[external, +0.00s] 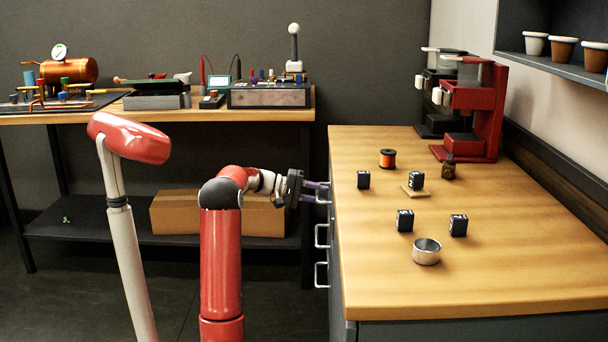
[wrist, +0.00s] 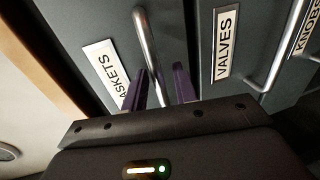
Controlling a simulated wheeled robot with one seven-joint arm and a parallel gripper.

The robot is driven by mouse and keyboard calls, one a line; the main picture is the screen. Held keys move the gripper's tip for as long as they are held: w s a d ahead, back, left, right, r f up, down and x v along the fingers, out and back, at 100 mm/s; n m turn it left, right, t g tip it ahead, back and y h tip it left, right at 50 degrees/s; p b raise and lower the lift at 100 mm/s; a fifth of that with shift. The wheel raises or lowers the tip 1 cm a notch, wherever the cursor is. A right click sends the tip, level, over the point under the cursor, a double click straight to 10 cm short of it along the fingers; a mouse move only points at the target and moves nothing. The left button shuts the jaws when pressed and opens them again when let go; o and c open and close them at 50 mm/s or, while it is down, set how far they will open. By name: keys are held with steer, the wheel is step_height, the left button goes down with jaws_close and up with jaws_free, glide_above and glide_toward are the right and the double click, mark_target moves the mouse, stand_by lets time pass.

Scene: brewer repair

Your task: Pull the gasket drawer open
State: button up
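The gasket drawer (wrist: 82,28) shows in the wrist view as a dark grey front with a white label (wrist: 108,72), partly covered, reading "ASKETS". Its metal bar handle (wrist: 148,45) stands beside the label. The drawer front looks flush with its neighbour, so it appears closed. My gripper (wrist: 162,85) has its two purple fingers apart, with the handle's bar running between them; a gap shows on the right finger's side. Contact with the bar cannot be made out.
The valves drawer (wrist: 235,80) and a knobs label (wrist: 305,30) lie to the right in the wrist view. Small black parts and a metal ring (external: 426,252) stand on top. A back bench (external: 200,115) is behind my arm.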

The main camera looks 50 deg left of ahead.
jaws_close()
steer(key=f+p+v, duration=0.1)
steer(key=f+v, duration=0.1)
steer(key=v, duration=1.1)
steer(key=f+p+v, duration=0.2)
steer(key=f+v, duration=0.1)
steer(key=v, duration=0.9)
steer(key=shift+v, duration=0.9)
steer(key=shift+f, duration=0.35)
jaws_free()
steer(key=p+v, duration=0.1)
steer(key=v, duration=0.6)
steer(key=shift+s+a+p, duration=0.25)
steer(key=shift+a+p, duration=0.05)
steer(key=shift+p, duration=0.05)
